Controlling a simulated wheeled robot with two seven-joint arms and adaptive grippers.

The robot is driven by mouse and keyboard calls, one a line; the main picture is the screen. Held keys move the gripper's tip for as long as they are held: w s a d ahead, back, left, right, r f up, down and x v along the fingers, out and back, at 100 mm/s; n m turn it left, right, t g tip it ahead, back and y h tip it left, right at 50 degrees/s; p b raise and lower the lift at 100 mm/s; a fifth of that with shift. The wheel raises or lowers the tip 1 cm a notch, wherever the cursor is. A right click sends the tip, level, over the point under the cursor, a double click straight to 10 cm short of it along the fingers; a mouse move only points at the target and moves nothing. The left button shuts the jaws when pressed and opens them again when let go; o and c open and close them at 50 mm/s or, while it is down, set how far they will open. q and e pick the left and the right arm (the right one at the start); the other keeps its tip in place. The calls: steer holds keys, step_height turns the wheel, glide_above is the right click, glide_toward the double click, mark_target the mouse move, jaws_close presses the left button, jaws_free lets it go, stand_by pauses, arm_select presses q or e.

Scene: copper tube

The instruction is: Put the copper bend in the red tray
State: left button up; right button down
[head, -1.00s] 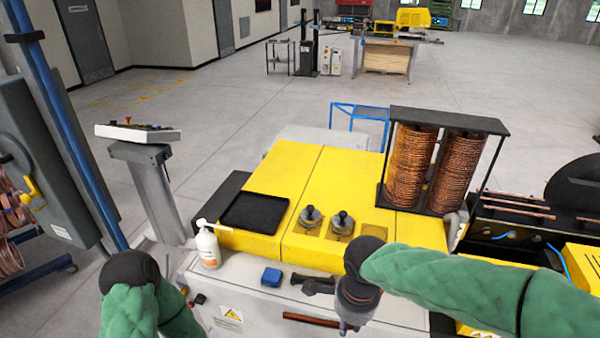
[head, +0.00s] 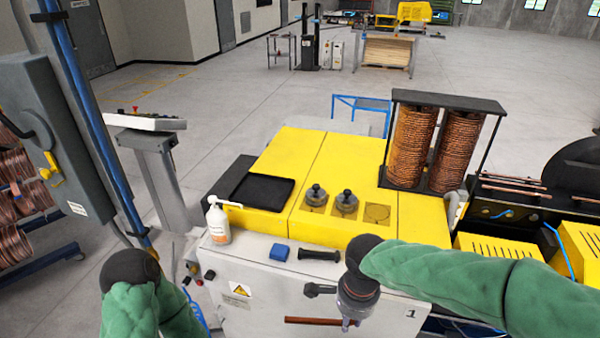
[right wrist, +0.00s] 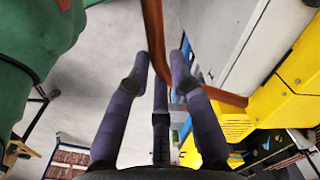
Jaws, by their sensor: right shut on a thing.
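My right gripper (head: 350,323) is shut on the copper bend (head: 312,321). In the head view, a straight length of the bend sticks out to the left of the gripper, in front of the white cabinet. The right wrist view shows the reddish-brown bend (right wrist: 153,38) passing between the fingers (right wrist: 159,72) and curving off to the right. My left arm comes in at the lower left of the head view, but its gripper is not visible. I see no red tray in these frames.
The white cabinet (head: 270,285) carries a pump bottle (head: 218,224), a blue block (head: 279,252) and a black handle (head: 320,255). Behind is the yellow machine (head: 330,165) with a black tray (head: 262,192). A grey post (head: 165,185) stands left.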

steer(key=w+d+f+n+b, duration=0.2)
steer(key=f+n+b, duration=0.2)
steer(key=f, duration=0.8)
steer(key=w+d+f+n+b, duration=0.2)
steer(key=f+n+b, duration=0.3)
steer(key=f+b, duration=0.4)
steer(key=w+d+f+n+b, duration=0.2)
steer(key=f+b, duration=0.5)
steer(key=f, duration=0.8)
steer(key=shift+w+d+f+n, duration=0.35)
steer(key=shift+w+n, duration=0.45)
steer(key=shift+n, duration=0.4)
steer(key=shift+r, duration=0.1)
